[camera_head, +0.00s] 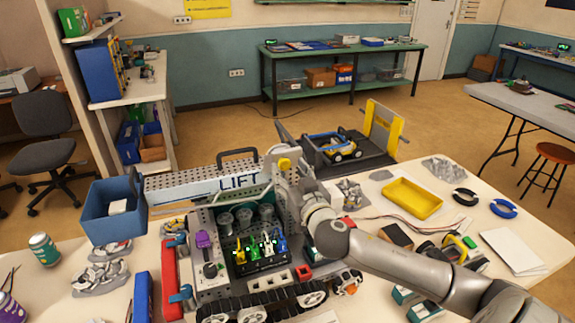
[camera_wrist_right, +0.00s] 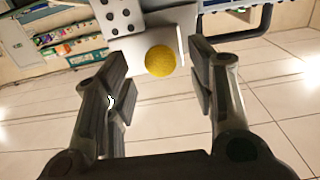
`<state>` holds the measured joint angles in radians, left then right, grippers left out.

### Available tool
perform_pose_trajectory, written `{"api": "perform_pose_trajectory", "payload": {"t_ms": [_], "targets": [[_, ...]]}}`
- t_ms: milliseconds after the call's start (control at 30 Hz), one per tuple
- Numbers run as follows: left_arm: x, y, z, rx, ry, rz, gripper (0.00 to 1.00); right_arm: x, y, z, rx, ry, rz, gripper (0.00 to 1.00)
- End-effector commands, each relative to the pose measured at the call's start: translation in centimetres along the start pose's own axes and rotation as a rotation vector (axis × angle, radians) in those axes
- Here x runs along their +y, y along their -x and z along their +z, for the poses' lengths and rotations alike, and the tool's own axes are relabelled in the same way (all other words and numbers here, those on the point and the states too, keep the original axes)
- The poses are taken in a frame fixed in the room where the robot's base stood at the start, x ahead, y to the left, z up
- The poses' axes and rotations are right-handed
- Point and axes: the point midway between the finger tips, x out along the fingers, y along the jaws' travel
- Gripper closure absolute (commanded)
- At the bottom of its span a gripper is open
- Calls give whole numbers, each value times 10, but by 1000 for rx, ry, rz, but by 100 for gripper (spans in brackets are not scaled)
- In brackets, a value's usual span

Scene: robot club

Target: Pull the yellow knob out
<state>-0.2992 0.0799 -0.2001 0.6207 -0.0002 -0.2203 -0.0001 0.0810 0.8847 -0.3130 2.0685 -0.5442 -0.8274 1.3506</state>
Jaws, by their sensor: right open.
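The yellow knob (camera_wrist_right: 161,60) is a round yellow ball in the right wrist view, in front of a pale plate beside a perforated metal part. My right gripper (camera_wrist_right: 158,72) is open, with one dark finger on each side of the knob. Gaps show between the knob and both fingers. In the head view the yellow knob (camera_head: 284,163) shows near the top of the grey perforated mast, at the right end of the LIFT beam (camera_head: 205,186). My right arm reaches up to it from the right, and the wrist hides part of the mast. My left gripper is out of view.
A tracked robot with several coloured plugs (camera_head: 260,252) stands under the beam. A blue bin (camera_head: 100,222) is at the beam's left end. A yellow tray (camera_head: 411,198), black and blue rings and white paper (camera_head: 512,250) lie on the table to the right.

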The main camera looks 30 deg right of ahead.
Motion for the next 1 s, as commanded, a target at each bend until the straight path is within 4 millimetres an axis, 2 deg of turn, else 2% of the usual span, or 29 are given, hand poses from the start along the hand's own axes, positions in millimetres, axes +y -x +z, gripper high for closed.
{"api": "perform_pose_trajectory", "payload": {"t_ms": [200, 567, 900, 967, 1000], "targets": [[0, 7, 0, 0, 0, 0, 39, 0, -18, -1, 0, 0, 0, 49], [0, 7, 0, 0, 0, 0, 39, 0, -21, 1, -1, 0, 0, 49], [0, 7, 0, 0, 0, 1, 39, 0, -21, 0, -1, 0, 0, 93], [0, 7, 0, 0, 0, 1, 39, 0, -21, 0, -1, 0, 0, 100], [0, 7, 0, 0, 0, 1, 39, 0, -21, 0, -1, 0, 0, 100]]}}
